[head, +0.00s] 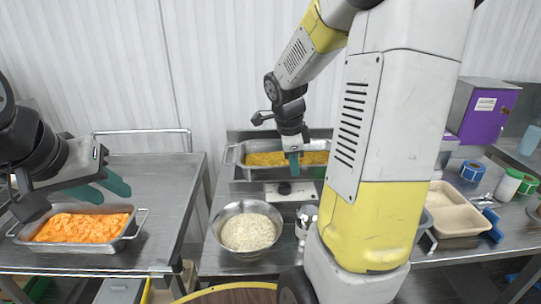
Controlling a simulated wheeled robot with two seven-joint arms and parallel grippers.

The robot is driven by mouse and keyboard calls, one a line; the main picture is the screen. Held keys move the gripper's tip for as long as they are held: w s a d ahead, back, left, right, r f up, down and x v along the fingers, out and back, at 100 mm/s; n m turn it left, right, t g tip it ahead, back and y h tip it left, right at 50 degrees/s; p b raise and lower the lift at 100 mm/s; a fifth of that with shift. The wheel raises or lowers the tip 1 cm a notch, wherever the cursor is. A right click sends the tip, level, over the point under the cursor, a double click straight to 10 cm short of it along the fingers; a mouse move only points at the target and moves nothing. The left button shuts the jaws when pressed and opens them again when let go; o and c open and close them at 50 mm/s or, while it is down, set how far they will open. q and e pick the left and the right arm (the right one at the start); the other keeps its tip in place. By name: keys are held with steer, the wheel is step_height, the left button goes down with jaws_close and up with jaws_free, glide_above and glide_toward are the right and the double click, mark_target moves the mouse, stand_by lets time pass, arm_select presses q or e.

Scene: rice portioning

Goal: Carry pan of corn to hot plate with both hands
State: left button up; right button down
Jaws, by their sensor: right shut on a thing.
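The pan of corn (239,157) is a metal tray with yellow contents at the back of the middle table. It sits over what looks like the hot plate (284,191), whose front with a dark knob shows below it. My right gripper (293,164) points down at the pan's front side and is shut on the pan, though the contact is partly hidden. My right arm covers the pan's right end. My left gripper (115,192) is open and empty, its teal fingers apart above a pan of orange food (117,239) on the left cart, away from the corn.
A metal bowl of grain (248,231) stands in front of the hot plate. A beige tray (456,216), a purple box (486,112) and small containers stand on the right. The left cart (162,193) has free room behind and right of the orange pan.

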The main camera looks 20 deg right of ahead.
steer(key=shift+w+d+f, duration=0.7)
steer(key=shift+w+f, duration=0.1)
steer(key=shift+w, duration=1.75)
steer(key=shift+w+d+f, duration=0.7)
steer(key=shift+w+f, duration=0.15)
steer(key=shift+w, duration=1.7)
steer(key=shift+w+d+f, duration=0.7)
steer(key=shift+w+f, duration=0.1)
steer(key=shift+w, duration=1.75)
steer(key=c, duration=2)
jaws_free()
steer(key=shift+s+f, duration=0.1)
steer(key=shift+f, duration=0.1)
steer(key=o, duration=0.4)
steer(key=shift+r, duration=0.1)
